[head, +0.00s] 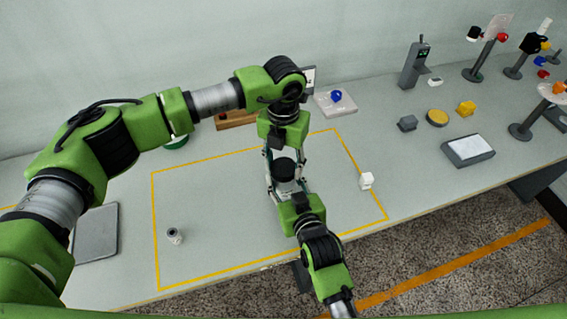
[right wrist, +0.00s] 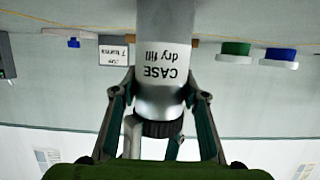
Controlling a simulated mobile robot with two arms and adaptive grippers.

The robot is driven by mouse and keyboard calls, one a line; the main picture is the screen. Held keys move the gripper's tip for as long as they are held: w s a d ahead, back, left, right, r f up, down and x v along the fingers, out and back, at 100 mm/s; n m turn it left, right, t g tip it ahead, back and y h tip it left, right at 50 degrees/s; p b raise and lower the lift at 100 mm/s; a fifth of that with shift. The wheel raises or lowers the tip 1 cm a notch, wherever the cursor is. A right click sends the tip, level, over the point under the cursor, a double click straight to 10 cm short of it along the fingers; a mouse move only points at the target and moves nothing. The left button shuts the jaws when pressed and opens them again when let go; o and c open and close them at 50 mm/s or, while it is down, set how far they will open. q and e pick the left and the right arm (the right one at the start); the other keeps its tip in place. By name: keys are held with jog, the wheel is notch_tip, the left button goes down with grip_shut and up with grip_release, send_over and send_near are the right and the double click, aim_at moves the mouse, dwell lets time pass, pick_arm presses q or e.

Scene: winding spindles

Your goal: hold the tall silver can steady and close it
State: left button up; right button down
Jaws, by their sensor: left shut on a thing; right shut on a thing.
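The tall silver can (right wrist: 162,70) shows in the right wrist view, upside down in the picture, with the print "CASE dry fill". A dark ribbed cap (right wrist: 160,128) sits against its top end; I see no clear gap, but cannot tell how tight it is. In the head view the dark cap (head: 285,169) shows between my two grippers. My right gripper (right wrist: 160,97) is shut on the can's body, a finger on each side. My left gripper (head: 284,162) comes from above and is shut on the cap; its grey fingers partly show beside it in the wrist view. The can is mostly hidden in the head view.
A small silver cylinder (head: 175,236) stands front left inside the yellow outline, and a white cube (head: 366,180) at its right edge. A grey tray (head: 95,232) lies left. A wooden block (head: 235,119) and a pale tray (head: 336,105) are behind. The outline's left half is mostly clear.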

pick_arm(q)
jog(key=m, duration=0.3)
jog(key=shift+m, duration=0.4)
jog(key=m, duration=0.3)
jog(key=shift+m, duration=0.4)
jog(key=m, duration=0.5)
jog(key=shift+m, duration=0.4)
jog(key=o, duration=1.2)
jog(key=shift+r, duration=2.25)
jog(key=shift+c, duration=0.3)
